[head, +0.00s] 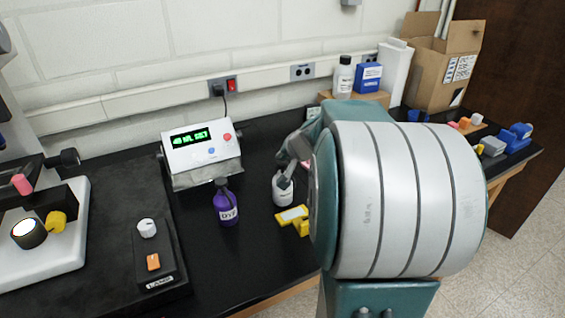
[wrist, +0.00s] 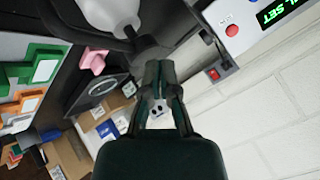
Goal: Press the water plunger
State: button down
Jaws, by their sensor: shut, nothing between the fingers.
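A small white bottle (head: 283,190) stands on the black bench in the middle of the head view; its top is partly hidden behind my gripper, so I cannot make out the plunger. My gripper (head: 286,182) points down at the top of this bottle, and I cannot tell whether it touches. In the wrist view my gripper (wrist: 158,68) has its fingertips together with nothing between them. A white, rounded container (wrist: 110,12) with a dark part at its narrow end shows just beyond and left of the fingertips.
A purple bottle (head: 227,206) stands left of the white bottle. A yellow block (head: 293,215) lies in front. A device with a green display (head: 200,148) stands behind. A cardboard box (head: 440,62) and a tall white box (head: 393,72) are at the back right.

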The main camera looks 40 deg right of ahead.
aim_at(283, 163)
jog(key=shift+f, duration=0.85)
dwell(0.9)
jog(key=shift+r, duration=1.25)
jog(key=shift+r, duration=0.1)
jog(key=shift+r, duration=2.45)
